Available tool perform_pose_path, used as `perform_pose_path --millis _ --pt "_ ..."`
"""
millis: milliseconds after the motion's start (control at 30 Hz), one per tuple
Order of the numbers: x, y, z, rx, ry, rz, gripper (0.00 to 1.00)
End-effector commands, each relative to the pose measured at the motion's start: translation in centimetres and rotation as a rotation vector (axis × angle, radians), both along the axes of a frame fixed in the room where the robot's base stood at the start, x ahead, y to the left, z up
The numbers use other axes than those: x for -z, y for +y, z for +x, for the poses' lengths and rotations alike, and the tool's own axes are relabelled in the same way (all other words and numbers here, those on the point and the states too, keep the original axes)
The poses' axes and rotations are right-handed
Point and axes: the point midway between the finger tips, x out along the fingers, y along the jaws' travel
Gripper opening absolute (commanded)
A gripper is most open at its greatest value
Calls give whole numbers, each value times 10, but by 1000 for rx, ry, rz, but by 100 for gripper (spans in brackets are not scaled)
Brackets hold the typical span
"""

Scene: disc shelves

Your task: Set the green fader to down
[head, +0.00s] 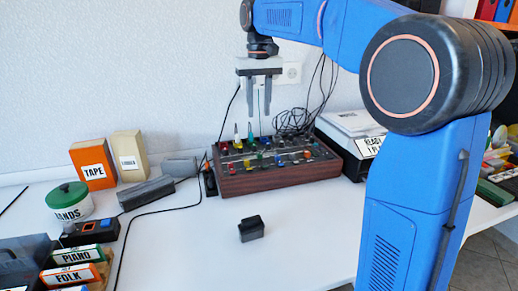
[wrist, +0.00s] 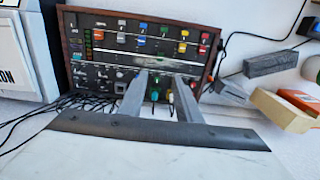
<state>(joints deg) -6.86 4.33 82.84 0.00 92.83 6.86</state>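A wood-sided mixer (head: 262,184) lies on the white table; it fills the upper middle of the wrist view (wrist: 110,75). Among its coloured caps is a small green one in the middle (wrist: 164,30), which seems to be the green fader; its exact slot position is too small to tell. A green-tipped upright piece (wrist: 155,95) shows between my fingers in the wrist view. My gripper (head: 259,114) is open and empty, pointing down above the mixer's back edge, apart from it. In the wrist view, its fingers (wrist: 164,80) cover part of the panel.
Black cables (head: 293,122) lie behind the mixer. A white-topped box (head: 350,125) stands to its right. Orange (head: 92,164) and cream (head: 130,155) boxes and grey blocks stand left. A small black block (head: 251,229) sits in front; table around it is clear.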

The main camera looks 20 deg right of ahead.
Motion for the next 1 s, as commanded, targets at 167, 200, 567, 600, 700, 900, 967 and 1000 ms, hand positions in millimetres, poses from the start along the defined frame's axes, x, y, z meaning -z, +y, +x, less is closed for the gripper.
perform_pose_path --millis 167,200,567,600,700,900,967,1000 --pt "33 0 -1 0 3 0 31" --pt "40 0 -1 0 4 -1 31" --pt "103 0 -1 0 3 0 31" --pt "109 0 -1 0 2 0 31" --pt "124 0 -1 0 2 0 31" --pt "141 0 0 0 1 0 31" --pt "144 0 0 0 1 0 31" --pt "145 0 0 0 0 0 31"
